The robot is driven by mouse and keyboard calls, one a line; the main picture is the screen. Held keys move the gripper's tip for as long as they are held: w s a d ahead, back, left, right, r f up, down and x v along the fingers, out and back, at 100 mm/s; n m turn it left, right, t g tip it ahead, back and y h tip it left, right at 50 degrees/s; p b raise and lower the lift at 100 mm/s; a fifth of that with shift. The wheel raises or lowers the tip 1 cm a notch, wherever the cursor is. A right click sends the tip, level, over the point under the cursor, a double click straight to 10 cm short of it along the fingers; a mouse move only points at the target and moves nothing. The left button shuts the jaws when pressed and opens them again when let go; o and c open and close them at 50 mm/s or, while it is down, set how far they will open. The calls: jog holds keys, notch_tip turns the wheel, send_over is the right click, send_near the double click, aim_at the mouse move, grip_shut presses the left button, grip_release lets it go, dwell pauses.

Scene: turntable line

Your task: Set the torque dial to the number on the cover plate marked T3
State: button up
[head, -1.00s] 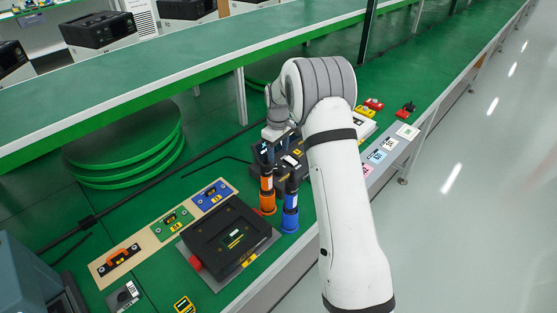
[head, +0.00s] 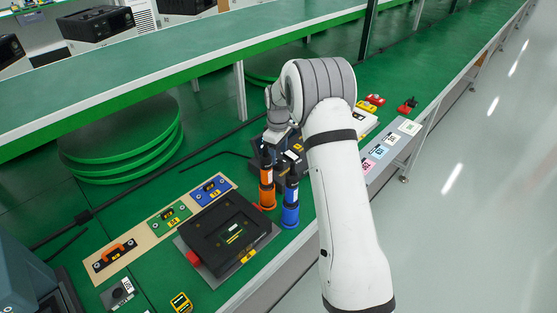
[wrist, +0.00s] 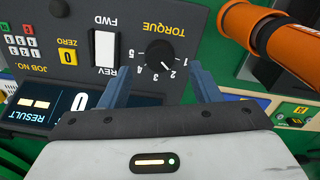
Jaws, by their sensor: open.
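The black torque dial (wrist: 159,53) sits on a dark control panel (wrist: 190,20), upside down in the wrist view. Numbers up to 5 ring it, and its white mark points toward the lower right, near 2. My gripper (wrist: 159,68) is open, with its blue fingers on either side of the dial; contact is unclear. In the head view my gripper (head: 281,130) is over the panel (head: 291,168), and the arm hides part of it. Three cover plates, orange-black (head: 115,256), green (head: 169,216) and blue (head: 211,190), lie on a tan board. I cannot read their markings.
An orange tool (head: 267,187) and a blue tool (head: 290,203) stand close in front of the panel. A black case (head: 225,232) lies beside them. The panel also has a white FWD/REV switch (wrist: 105,47) and a result display (wrist: 30,104). Coloured cards (head: 379,152) lie at the right.

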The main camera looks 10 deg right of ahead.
aim_at(278, 163)
jog(key=shift+f, duration=2)
jog(key=shift+c, duration=0.6)
jog(key=c, duration=0.9)
jog(key=shift+o, duration=0.2)
jog(key=shift+m, duration=0.4)
jog(key=m+b, duration=0.2)
jog(key=m, duration=0.1)
jog(key=shift+m, duration=0.3)
jog(key=m+b, duration=0.1)
jog(key=m, duration=0.4)
jog(key=shift+b, duration=0.35)
jog(key=shift+r+m, duration=0.1)
jog(key=shift+m, duration=0.2)
